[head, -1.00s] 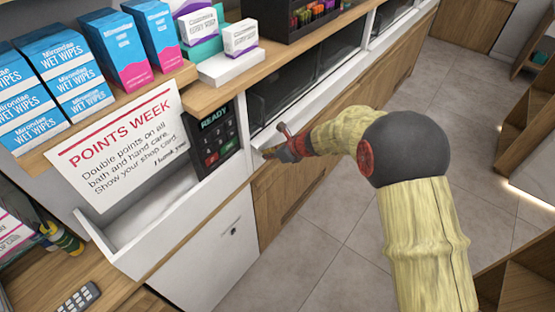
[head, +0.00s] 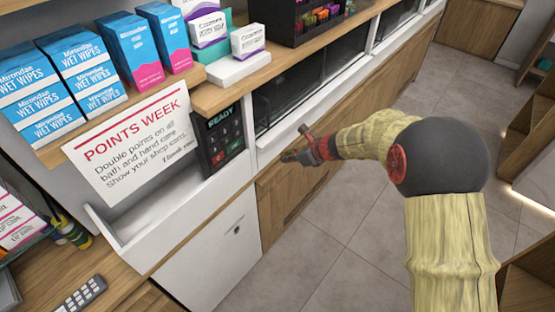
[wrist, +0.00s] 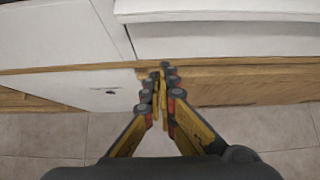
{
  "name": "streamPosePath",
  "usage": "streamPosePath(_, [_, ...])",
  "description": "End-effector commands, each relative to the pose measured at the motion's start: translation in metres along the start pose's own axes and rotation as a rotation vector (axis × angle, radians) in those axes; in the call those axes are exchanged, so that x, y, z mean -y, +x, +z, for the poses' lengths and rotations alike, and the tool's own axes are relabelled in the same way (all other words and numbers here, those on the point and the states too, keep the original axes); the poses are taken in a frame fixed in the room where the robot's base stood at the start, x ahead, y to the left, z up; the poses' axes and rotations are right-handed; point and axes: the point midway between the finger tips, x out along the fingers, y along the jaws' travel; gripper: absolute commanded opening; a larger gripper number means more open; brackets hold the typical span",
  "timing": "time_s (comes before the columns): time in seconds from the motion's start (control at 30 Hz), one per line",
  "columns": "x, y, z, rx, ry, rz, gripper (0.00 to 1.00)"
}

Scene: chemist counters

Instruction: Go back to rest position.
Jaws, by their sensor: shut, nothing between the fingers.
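My gripper (head: 288,157) is at the end of my arm in the head view, in front of the counter's wooden front and below the white ledge. In the wrist view my gripper (wrist: 160,72) has its two fingers together, shut and empty. Past the fingertips the wrist view shows the wooden edge strip and the white cabinet front. I cannot tell the exact gap between the fingertips and the counter.
A white counter (head: 205,255) with a "Points Week" sign (head: 135,145) and a card terminal (head: 222,138) stands at left. Tiled floor (head: 345,235) is open below my arm. Wooden shelving (head: 535,130) stands at right.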

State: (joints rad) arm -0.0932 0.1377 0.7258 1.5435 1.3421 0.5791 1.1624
Motion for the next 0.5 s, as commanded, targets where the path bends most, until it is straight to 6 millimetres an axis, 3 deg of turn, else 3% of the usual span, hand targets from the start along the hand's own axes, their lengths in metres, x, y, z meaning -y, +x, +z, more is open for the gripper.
streamPosePath(0.2, [0.000, -0.042, -0.002, -0.003, 0.004, 0.000, 0.00])
streamPosePath(0.5, [-0.001, -0.060, -0.004, -0.005, 0.003, 0.002, 0.00])
